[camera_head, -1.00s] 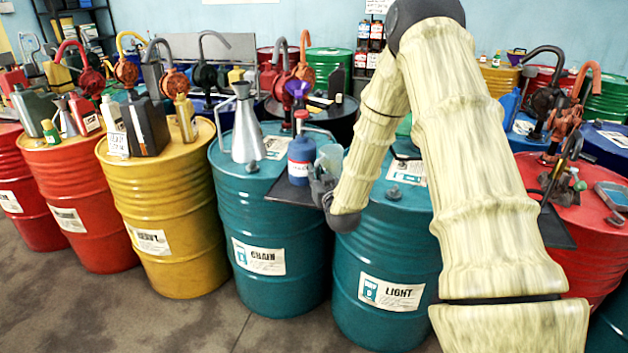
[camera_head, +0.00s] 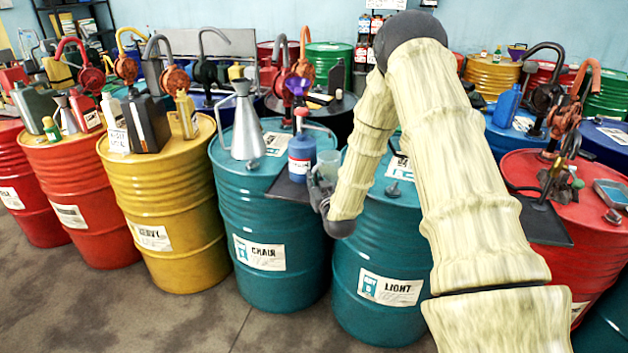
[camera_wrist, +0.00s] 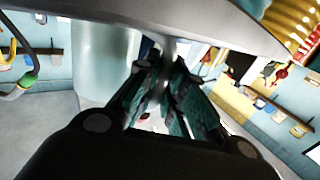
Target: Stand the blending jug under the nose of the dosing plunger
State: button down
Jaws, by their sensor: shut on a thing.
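The blending jug (camera_head: 328,164) is a small translucent, pale cup in the head view, just right of the dosing plunger. My gripper (camera_head: 322,188) is shut on it from the near side. The dosing plunger (camera_head: 301,157) is a blue bottle with a white label and a red collar; its thin grey nose reaches right and bends down towards the jug. In the picture the nose end is above the jug's rim; the exact depth alignment cannot be told. In the wrist view the jug (camera_wrist: 106,62) is large and pale, with my fingers (camera_wrist: 165,75) closed at its handle.
A dark tray (camera_head: 284,189) lies under the plunger on the teal drums. A metal funnel can (camera_head: 246,135) stands to its left. The teal LIGHT drum (camera_head: 375,270) is below my arm. A red drum (camera_head: 535,170) with pump parts stands at the right.

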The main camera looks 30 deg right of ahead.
jog(key=c, duration=1.5)
grip_release()
jog(key=shift+s, duration=0.1)
jog(key=b+v, duration=0.3)
jog(key=v, duration=0.9)
jog(key=s+a+f+n+g+y, duration=0.15)
jog(key=s+a+f+g, duration=0.5)
jog(key=f, duration=0.65)
jog(key=s+a+f+n+g+y, duration=0.1)
jog(key=s+a+f+g+y, duration=0.2)
jog(key=s+a+f, duration=0.8)
jog(key=s+a+f+g, duration=0.2)
jog(key=s+f, duration=0.2)
jog(key=s, duration=0.3)
jog(key=s+a+f+g, duration=0.3)
jog(key=s+f, duration=0.1)
jog(key=s, duration=0.3)
jog(key=s+a+f+g, duration=0.3)
jog(key=s+f, duration=0.1)
jog(key=s, duration=0.4)
jog(key=shift+f+y, duration=0.2)
jog(key=shift+y, duration=0.15)
